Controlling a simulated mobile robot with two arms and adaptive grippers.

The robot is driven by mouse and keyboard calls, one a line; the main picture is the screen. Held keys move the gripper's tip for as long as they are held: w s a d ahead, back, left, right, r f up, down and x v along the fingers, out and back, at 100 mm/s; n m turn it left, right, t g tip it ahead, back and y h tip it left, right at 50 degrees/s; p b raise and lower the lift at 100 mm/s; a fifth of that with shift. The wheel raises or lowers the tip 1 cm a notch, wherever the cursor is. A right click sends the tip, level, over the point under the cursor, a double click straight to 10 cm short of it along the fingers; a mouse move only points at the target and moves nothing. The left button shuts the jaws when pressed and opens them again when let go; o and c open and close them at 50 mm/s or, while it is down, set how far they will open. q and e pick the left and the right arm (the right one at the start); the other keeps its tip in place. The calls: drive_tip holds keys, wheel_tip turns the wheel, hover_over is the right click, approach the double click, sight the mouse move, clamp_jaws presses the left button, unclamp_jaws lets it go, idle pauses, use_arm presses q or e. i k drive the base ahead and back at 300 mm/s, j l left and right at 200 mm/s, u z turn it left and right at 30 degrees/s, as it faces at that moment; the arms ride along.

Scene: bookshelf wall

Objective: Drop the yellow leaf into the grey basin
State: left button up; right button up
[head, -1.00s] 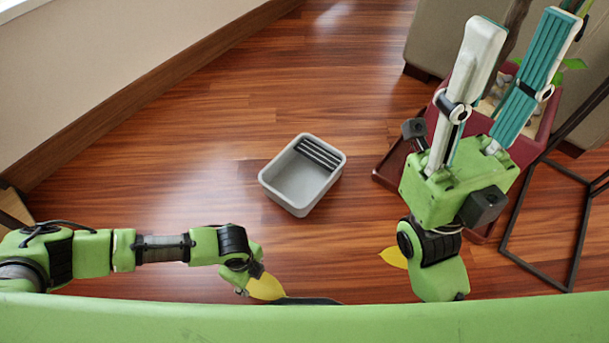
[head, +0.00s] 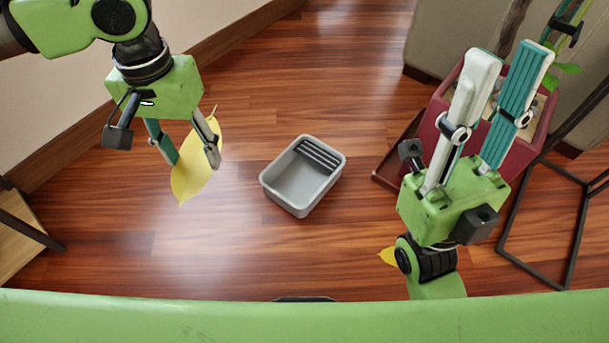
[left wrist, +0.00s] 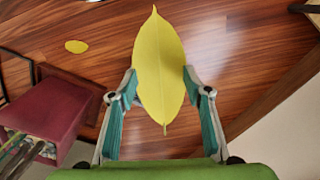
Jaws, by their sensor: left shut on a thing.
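My left gripper (head: 194,163) is shut on a yellow leaf (head: 198,168). It holds the leaf up to the left of the basin in the head view. In the left wrist view the leaf (left wrist: 158,65) stands upright between the fingers of my left gripper (left wrist: 158,85). The grey basin (head: 273,190) sits on the floor near the middle, with dark ribs inside at one end and no leaf visible in it. A second yellow leaf (head: 387,256) lies partly hidden behind my right arm; a yellow leaf also lies on the floor in the left wrist view (left wrist: 76,46). My right gripper (head: 506,100) is open, fingers apart.
A dark red planter (head: 407,150) with a plant stands at the right, partly behind my right gripper. A black metal frame (head: 579,235) is at the far right. A wooden piece with a dark leg (head: 20,240) is at the left edge. The wooden floor around the basin is clear.

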sight(299, 185)
drive_tip(key=i+j+z, duration=0.1)
drive_tip(key=i+j, duration=0.75)
drive_tip(key=j+z, duration=0.15)
drive_tip(key=z, duration=0.95)
drive_tip(key=i+j, duration=0.05)
